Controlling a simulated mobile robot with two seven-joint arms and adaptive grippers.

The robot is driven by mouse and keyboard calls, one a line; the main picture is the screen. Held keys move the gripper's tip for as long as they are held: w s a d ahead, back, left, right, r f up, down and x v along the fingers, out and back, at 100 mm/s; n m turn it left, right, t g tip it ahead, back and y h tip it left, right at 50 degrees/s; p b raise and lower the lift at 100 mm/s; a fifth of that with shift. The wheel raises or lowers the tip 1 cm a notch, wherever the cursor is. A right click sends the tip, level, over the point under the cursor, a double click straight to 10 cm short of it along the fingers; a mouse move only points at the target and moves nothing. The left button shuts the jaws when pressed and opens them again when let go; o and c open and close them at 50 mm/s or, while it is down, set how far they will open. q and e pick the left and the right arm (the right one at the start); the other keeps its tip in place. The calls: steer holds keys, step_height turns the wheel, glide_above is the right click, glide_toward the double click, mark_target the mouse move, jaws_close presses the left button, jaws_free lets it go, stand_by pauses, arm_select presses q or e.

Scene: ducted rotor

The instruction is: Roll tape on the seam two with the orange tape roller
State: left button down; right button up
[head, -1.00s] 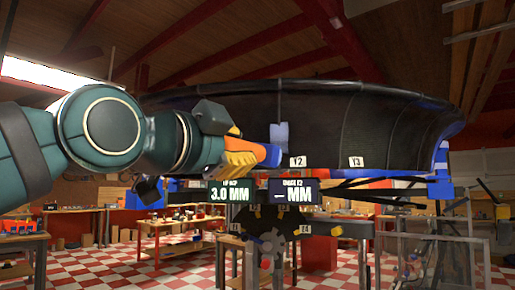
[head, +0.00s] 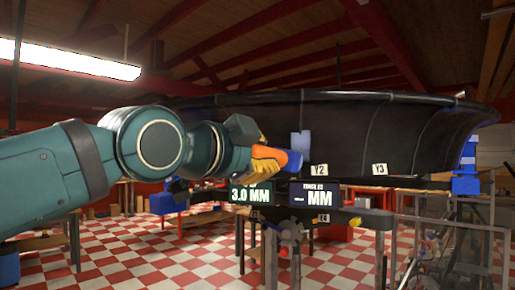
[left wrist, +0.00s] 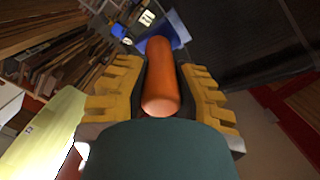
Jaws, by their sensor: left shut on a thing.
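The dark ducted rotor ring (head: 415,118) spans the upper right of the head view, with thin seam lines on its outer wall. A white Y2 label (head: 320,170) and a Y3 label (head: 380,169) sit along its lower edge. A pale blue patch (head: 300,142) lies on the wall just above and left of Y2. My left gripper (head: 272,160) has yellow fingers and is shut on the orange tape roller (left wrist: 162,75), just left of Y2. The roller's blue end (head: 294,162) is below the patch; I cannot tell whether it touches the ring. My right gripper is out of view.
Two display boxes, one reading 3.0 MM (head: 250,195) and one reading MM (head: 314,195), hang just below the gripper. A blue bracket (head: 466,168) stands at the ring's right. Workbenches stand behind on a red-and-white checked floor (head: 350,266).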

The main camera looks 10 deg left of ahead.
arm_select(q)
steer(key=w, duration=0.1)
steer(key=w+p, duration=0.1)
steer(key=shift+w+r, duration=0.4)
steer(key=shift+w+r+p, duration=0.1)
steer(key=shift+w+p, duration=0.45)
steer(key=shift+w, duration=0.5)
steer(key=shift+w, duration=0.1)
steer(key=shift+d, duration=0.1)
